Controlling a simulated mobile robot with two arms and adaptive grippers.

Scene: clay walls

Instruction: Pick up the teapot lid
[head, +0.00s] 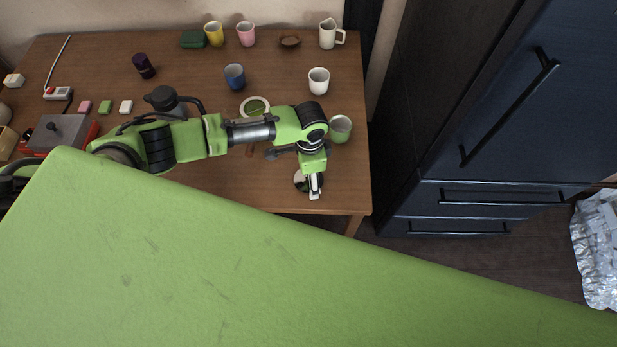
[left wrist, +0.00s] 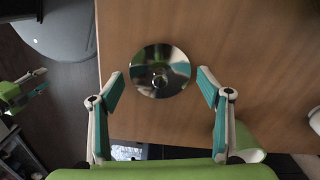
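The teapot lid (left wrist: 172,62) looks like a shiny, mirror-like round disc with a small knob in its middle. It lies on the wooden table in the left wrist view. In the head view the lid (head: 300,178) is near the table's front right edge, partly hidden by my left gripper (head: 315,187). My left gripper (left wrist: 159,78) is open, its two fingers apart to the left and right of the lid, and it holds nothing. A green and white part at the left of the left wrist view seems to be my right gripper (left wrist: 30,82); its opening is unclear.
The table (head: 200,185) has a green cup (head: 340,129), white cup (head: 319,81), blue cup (head: 234,77) and small plate (head: 255,106) behind my arm. A dark cabinet (head: 490,130) stands to the right. The table's front edge is close to the lid.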

